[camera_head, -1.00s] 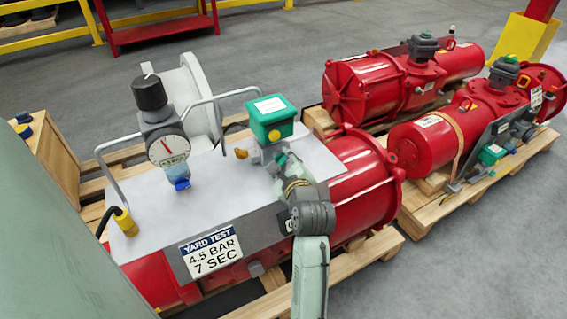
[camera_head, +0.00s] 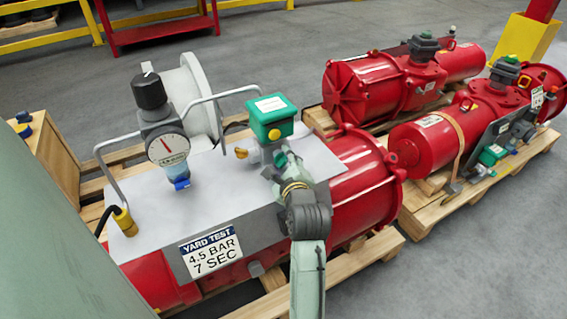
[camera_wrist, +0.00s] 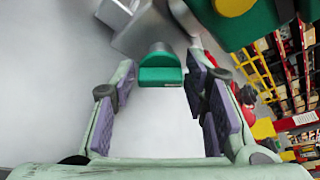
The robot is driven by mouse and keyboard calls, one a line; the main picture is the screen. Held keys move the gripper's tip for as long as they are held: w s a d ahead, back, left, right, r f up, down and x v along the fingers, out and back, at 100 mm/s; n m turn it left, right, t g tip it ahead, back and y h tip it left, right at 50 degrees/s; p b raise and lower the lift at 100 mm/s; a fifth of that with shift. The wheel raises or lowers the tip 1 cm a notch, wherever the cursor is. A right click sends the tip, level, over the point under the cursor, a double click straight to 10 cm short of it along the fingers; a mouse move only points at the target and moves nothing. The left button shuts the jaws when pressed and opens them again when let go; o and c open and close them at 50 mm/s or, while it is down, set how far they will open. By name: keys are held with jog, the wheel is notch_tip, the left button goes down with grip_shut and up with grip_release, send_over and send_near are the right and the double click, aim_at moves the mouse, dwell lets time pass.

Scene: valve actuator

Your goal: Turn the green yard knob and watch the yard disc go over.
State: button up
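A green knob (camera_wrist: 160,72) on a grey stem shows in the wrist view, between and slightly beyond my fingertips. My gripper (camera_wrist: 160,88) is open, with a gap between each purple-padded finger and the knob. The box also shows at the top right of the wrist view (camera_wrist: 262,22). I cannot make out which part is the yard disc.
A gauge (camera_head: 168,149) with a black-knobbed regulator (camera_head: 150,92) stands left of the box. Bent metal handles rise from the pale plate (camera_head: 200,205) on the red actuator (camera_head: 365,180). A yard test sign (camera_head: 210,251) is on its front. Two more actuators stand at right.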

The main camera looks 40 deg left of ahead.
jog(key=shift+v, duration=3.75)
jog(key=shift+c, duration=0.3)
